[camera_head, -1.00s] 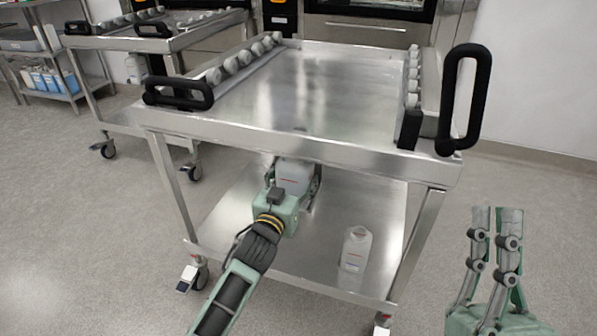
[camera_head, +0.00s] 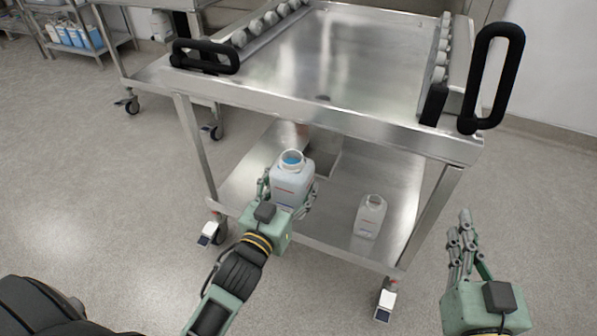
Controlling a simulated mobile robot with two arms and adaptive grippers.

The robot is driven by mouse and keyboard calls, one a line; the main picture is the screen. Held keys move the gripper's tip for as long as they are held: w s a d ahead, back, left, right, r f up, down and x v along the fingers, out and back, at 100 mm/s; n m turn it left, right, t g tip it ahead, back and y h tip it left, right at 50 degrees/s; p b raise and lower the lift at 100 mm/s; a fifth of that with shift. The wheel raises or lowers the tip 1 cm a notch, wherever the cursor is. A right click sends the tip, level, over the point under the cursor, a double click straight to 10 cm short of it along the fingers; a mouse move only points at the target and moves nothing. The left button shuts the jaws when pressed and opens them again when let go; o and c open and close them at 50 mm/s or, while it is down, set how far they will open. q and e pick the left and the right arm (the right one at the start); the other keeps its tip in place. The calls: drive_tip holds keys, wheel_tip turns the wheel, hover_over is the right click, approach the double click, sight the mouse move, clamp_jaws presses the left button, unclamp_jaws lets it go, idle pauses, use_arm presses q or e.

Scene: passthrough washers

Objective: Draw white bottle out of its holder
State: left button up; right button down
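A white bottle (camera_head: 292,187) with an open neck and blue inside is held upright between the fingers of my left gripper (camera_head: 287,196). It is in front of a grey metal holder (camera_head: 327,163) on the cart's lower shelf, partly hidden behind it. The bottle looks clear of this holder; its underside is hidden by my gripper. A second white bottle (camera_head: 369,217), with its neck open, stands on the lower shelf to the right. My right gripper (camera_head: 461,226) is empty, outside the cart's right leg, its fingers seen nearly edge-on.
The steel cart's upper shelf (camera_head: 340,60) overhangs the lower shelf (camera_head: 335,218). Black handles (camera_head: 205,56) (camera_head: 493,77) stick out at its front corners, and legs stand at both sides. A shelf with blue bottles (camera_head: 75,37) is far left. The floor in front is open.

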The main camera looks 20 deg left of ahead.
sight(285, 197)
use_arm(q)
drive_tip(key=shift+s+r, duration=0.15)
drive_tip(key=shift+s, duration=0.05)
use_arm(e)
drive_tip(key=shift+f, duration=0.25)
